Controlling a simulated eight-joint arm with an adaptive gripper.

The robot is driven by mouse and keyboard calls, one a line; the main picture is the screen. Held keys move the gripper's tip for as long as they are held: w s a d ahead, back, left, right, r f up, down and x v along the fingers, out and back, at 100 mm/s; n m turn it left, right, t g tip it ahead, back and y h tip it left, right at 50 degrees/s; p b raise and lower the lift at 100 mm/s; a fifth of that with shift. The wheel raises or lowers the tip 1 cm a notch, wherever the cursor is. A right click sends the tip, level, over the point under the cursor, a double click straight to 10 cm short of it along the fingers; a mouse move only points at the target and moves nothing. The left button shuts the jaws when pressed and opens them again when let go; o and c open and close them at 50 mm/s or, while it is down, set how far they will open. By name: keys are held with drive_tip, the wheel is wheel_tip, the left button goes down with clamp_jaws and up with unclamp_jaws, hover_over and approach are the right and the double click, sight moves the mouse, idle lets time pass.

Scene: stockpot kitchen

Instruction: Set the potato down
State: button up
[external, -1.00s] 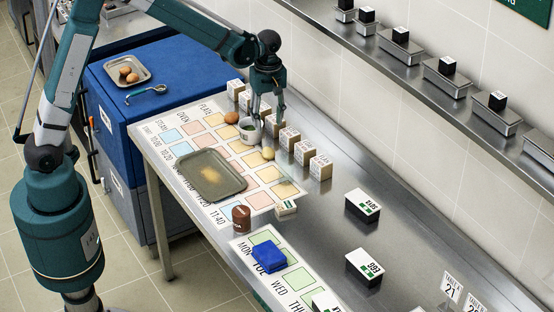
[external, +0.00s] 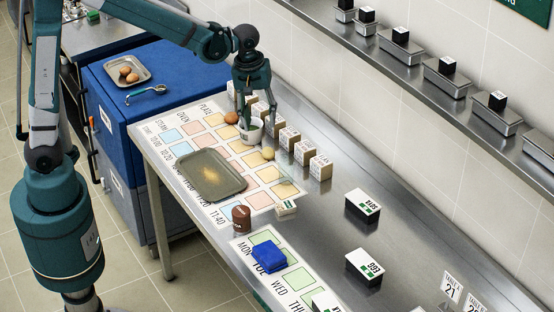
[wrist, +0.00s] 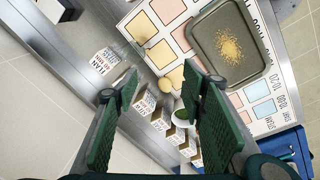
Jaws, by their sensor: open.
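A pale yellow, round potato (external: 268,154) rests on the printed sheet, just in front of a white cup (external: 251,133). In the wrist view the potato (wrist: 146,102) lies between the spread fingers, with nothing gripping it. The cup also shows there, partly behind the right finger, with something green at it (wrist: 181,114). My gripper (external: 257,128) is open and empty, pointing down close over the cup, which it partly hides.
Several small lettered blocks (external: 320,168) stand in a row along the wall side. A brown round item (external: 231,118) sits left of the cup. A grey tray (external: 229,183) lies on the sheet's near side. Bare steel counter (external: 320,215) is at the right.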

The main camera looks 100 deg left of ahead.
drive_tip(key=s+d+r+m+t, duration=0.1)
drive_tip(key=s+d+r+m, duration=0.25)
drive_tip(key=d, duration=0.55)
drive_tip(key=s+d+r+m+t, duration=0.1)
drive_tip(key=s+d+r+m, duration=0.3)
drive_tip(key=d, duration=0.6)
drive_tip(key=s+d+r+m+t, duration=0.1)
drive_tip(key=s+d+m+t, duration=0.2)
drive_tip(key=s+d+m, duration=0.8)
drive_tip(key=shift+s+d+r+m+t+h, duration=0.15)
drive_tip(key=shift+s+d+m+t+h, duration=0.4)
drive_tip(key=shift+d, duration=2.05)
drive_tip(key=shift+s, duration=0.1)
idle(2.3)
